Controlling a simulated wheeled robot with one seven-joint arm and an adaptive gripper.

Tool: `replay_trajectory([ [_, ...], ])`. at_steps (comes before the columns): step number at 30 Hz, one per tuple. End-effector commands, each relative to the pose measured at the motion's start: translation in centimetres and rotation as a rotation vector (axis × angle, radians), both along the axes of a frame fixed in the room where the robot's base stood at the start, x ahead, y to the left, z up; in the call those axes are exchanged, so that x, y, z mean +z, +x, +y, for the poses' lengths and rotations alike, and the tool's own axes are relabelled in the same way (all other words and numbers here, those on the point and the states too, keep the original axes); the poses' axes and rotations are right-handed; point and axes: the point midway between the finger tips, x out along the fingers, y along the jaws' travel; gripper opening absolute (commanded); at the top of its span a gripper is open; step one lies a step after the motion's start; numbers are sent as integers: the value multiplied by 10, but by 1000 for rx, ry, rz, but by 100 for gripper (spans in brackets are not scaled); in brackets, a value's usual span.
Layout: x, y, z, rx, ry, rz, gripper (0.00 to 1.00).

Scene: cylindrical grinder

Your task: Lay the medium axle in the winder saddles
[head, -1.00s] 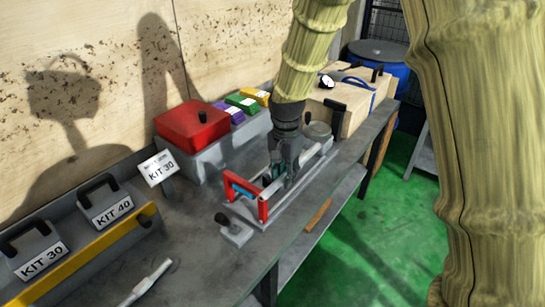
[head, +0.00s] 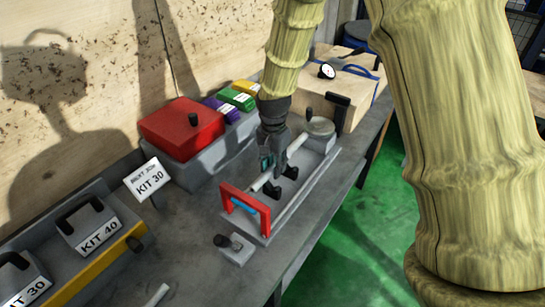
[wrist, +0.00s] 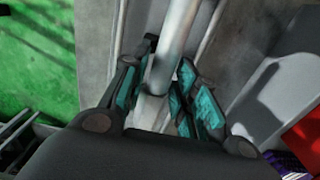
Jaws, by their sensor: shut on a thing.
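The medium axle, a silver rod (head: 262,183), runs along the long grey winder tray (head: 300,207) in the head view. My gripper (head: 274,170) points down over the tray and is shut on the rod. In the wrist view the rod (wrist: 179,32) passes between the teal-padded fingers (wrist: 160,82). Small black blocks (head: 290,172) beside the fingers look like the saddles, but I cannot tell them surely from fingertips. I cannot tell whether the rod touches the saddles. A red frame (head: 248,207) with a blue bar stands at the tray's near end.
A red box (head: 181,128) and several coloured blocks are behind. Kit cases (head: 90,232) and a KIT 30 sign (head: 149,181) stand left. A small black-knobbed block (head: 234,248) sits in front of the winder.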

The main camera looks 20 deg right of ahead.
Motion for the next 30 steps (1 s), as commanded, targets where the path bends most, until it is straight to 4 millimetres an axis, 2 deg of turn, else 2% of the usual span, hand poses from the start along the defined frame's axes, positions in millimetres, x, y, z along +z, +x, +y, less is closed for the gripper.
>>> replay_trajectory([
  [13,-18,1,0,0,0,-1,0],
  [24,-50,1,1,1,0,-1,0],
  [30,-53,1,1,1,0,-4,0],
])
